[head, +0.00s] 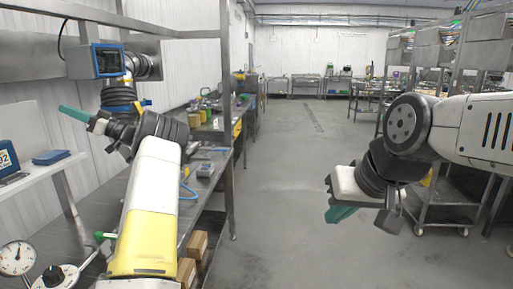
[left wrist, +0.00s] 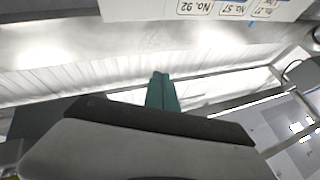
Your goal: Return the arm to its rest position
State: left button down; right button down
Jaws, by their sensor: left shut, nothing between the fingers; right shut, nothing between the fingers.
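My left gripper (head: 75,114) has teal fingers and is held up at the left of the head view, above and behind the metal bench, pointing left. In the left wrist view its fingers (left wrist: 162,92) are together with nothing between them. My right gripper (head: 341,214) hangs over open floor at the right of the head view. Its teal fingers point down and left, and nothing shows in them. Neither gripper touches anything that I can see.
A metal bench (head: 205,180) runs along the left wall. A white shelf (head: 45,170) holds a blue box (head: 52,157). A dial gauge (head: 17,259) stands at the lower left. A wheeled metal cart (head: 445,195) is at the right. The middle floor (head: 285,190) is clear.

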pick_arm(q)
jog(key=s+a+f+m+h, duration=0.2)
jog(key=s+f+h, duration=0.25)
jog(key=s, duration=0.35)
jog(key=s+d+f+m+t+h, duration=0.4)
jog(key=s+d+f+h, duration=0.2)
jog(key=d+h, duration=0.1)
jog(key=s+d+f+m+t+h, duration=0.1)
jog(key=s+d+m+t+h, duration=0.2)
jog(key=d, duration=1.1)
jog(key=s+d+f+m+t+h, duration=0.1)
jog(key=s+d+m+t+h, duration=0.2)
jog(key=d, duration=1.1)
jog(key=s+d+f+m+t+h, duration=0.1)
jog(key=s+d+m+t+h, duration=0.1)
jog(key=s+d+m+h, duration=0.5)
jog(key=s+d+m, duration=0.1)
jog(key=s+d, duration=0.2)
jog(key=d, duration=0.4)
jog(key=shift+s+f+m+t, duration=0.2)
jog(key=shift+s+m+t, duration=0.1)
jog(key=shift+m+t, duration=0.1)
jog(key=shift+d+h, duration=0.1)
jog(key=shift+h, duration=0.15)
